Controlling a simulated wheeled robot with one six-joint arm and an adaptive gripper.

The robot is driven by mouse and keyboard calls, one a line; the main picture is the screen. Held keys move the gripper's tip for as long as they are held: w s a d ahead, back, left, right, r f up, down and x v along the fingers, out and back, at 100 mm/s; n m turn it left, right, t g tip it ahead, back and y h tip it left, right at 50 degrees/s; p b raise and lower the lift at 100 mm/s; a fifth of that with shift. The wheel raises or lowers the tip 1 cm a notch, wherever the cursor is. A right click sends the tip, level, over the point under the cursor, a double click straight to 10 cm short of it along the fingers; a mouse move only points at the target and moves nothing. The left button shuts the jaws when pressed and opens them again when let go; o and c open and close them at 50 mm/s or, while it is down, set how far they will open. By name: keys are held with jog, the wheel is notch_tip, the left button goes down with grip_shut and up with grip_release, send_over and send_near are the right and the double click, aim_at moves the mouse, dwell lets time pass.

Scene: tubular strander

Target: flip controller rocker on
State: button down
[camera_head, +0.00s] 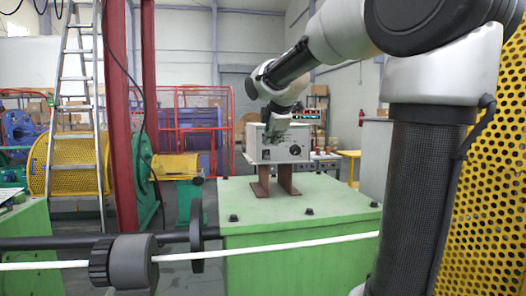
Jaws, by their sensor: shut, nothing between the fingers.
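The controller (265,154) is a pale grey box with a dark round knob on the right of its front face. It stands on two brown supports (261,181) on top of a green machine base (340,207). My gripper (277,132) is shut and empty, at the upper front of the controller, overlapping its top edge in the view. I cannot tell whether it touches the box. The rocker is not distinguishable; it is too small or hidden behind my gripper.
A white rod (270,245) runs across the front past a black roller (131,262). A red post (118,120) and a ladder (73,100) stand at left. A yellow perforated panel (490,190) is close at right. The green top around the supports is mostly clear.

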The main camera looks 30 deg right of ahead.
jog(key=shift+f, duration=0.1)
send_near(267, 155)
jog(key=shift+w+f, duration=2.3)
jog(key=shift+f, duration=0.75)
jog(key=shift+a, duration=0.1)
jog(key=shift+w+f, duration=0.25)
jog(key=shift+w, duration=0.05)
jog(key=shift+r, duration=0.1)
